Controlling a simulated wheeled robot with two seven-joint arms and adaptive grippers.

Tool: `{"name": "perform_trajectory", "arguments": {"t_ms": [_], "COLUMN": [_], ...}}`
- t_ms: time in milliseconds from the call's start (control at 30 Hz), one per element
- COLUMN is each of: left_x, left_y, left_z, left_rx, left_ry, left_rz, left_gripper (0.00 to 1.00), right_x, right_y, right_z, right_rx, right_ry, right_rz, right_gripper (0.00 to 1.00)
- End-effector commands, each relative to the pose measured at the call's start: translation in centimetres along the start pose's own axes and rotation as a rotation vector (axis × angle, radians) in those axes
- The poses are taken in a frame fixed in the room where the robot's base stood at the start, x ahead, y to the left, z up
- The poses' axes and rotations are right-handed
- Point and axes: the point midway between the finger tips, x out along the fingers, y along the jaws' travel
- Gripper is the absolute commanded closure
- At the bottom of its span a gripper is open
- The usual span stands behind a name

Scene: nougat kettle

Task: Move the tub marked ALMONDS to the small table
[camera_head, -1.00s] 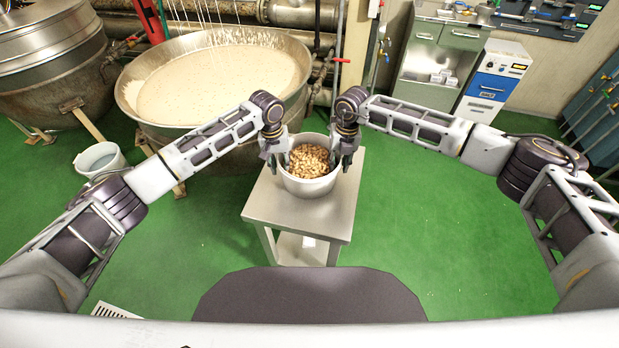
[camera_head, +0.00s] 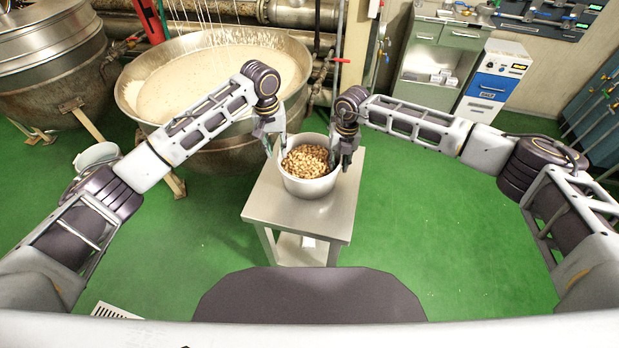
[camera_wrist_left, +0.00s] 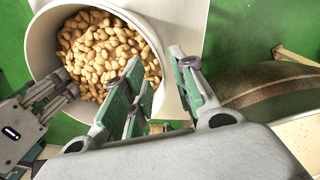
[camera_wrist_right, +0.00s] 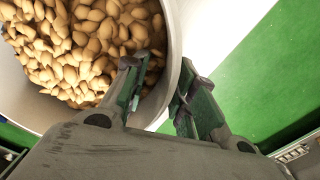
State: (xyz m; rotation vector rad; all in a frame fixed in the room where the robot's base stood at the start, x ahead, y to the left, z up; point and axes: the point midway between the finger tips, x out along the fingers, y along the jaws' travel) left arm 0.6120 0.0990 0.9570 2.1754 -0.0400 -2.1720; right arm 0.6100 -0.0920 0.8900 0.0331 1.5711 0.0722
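A white tub (camera_head: 309,187) full of brown nuts stands upright on a small steel table (camera_head: 330,222). No ALMONDS marking shows on it. My right gripper (camera_head: 344,157) is at the tub's right rim. In the right wrist view its fingers (camera_wrist_right: 165,75) stand either side of the rim, one inside and one outside, with a gap between them; they look open. The fingertips' contact with the wall is partly hidden.
A large kettle of pale mixture (camera_head: 200,80) stands behind the table on the left. A white bucket (camera_head: 97,156) is on the floor at left, partly behind my arm. Green floor right of the table is clear.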

Motion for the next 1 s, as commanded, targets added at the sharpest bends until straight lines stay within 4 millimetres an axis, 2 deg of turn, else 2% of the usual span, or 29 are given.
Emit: {"name": "perform_trajectory", "arguments": {"t_ms": [100,333,800,1000], "left_x": [-1.6,-3.5,-3.8,-3.8], "left_y": [0.0,-0.1,-0.1,-0.1], "left_z": [0.0,0.0,0.0,0.0], "left_rx": [0.001,0.0,0.0,0.0], "left_ry": [0.002,0.001,0.0,0.0], "left_rz": [0.0,-0.002,-0.001,-0.001], "left_gripper": [0.73,0.73,0.73,0.73], "right_x": [0.0,0.0,0.0,-0.7], "right_y": [0.0,0.0,0.0,0.0], "right_z": [0.0,0.0,0.0,0.1], "right_rx": [0.0,0.0,0.0,0.0], "right_ry": [0.0,0.0,0.0,-0.001], "right_rz": [0.0,0.0,0.0,0.001], "right_gripper": [0.73,0.73,0.73,0.73]}}
